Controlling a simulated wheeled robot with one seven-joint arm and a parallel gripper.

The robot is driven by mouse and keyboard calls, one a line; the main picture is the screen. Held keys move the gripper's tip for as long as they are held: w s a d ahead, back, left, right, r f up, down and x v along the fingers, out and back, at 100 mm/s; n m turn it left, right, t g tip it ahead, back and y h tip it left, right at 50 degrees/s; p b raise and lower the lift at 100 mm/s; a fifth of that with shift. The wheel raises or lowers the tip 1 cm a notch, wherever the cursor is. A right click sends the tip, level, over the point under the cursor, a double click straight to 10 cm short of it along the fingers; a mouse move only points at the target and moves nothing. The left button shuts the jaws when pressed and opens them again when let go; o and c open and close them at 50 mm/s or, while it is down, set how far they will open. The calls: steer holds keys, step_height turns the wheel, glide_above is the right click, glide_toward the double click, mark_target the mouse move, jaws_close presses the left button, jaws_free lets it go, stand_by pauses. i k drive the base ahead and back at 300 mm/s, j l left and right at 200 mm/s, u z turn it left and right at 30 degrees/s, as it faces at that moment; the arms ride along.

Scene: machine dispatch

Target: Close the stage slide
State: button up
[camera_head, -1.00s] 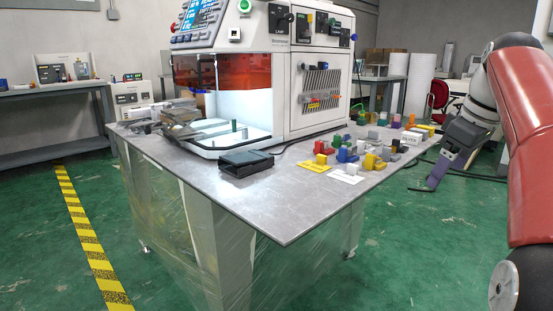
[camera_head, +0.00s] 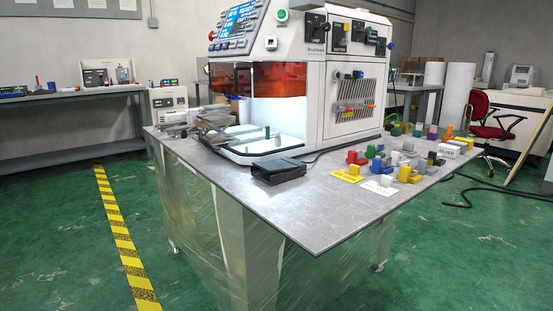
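The white machine (camera_head: 292,128) stands on a grey table, with an orange-tinted window (camera_head: 280,80) over its lit front opening. The stage slide (camera_head: 262,144) is a pale plate at the bottom of this opening and reaches out past the machine's front. A dark green peg and a grey peg stand on it. Grey metal parts (camera_head: 212,128) lie at the slide's left side and hide part of it. My gripper is not in view.
A black pedal-like box (camera_head: 277,171) lies on the table (camera_head: 300,210) in front of the machine. Several coloured blocks (camera_head: 405,172) and small cards crowd the table's right side. The front table corner is bare.

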mark_target(210, 141)
steer(key=i+j, duration=0.2)
steer(key=j, duration=0.2)
steer(key=i+j, duration=0.2)
steer(key=j, duration=0.2)
steer(key=i+j+u, duration=0.1)
steer(key=j, duration=0.3)
steer(key=i+j, duration=0.3)
steer(key=j, duration=0.1)
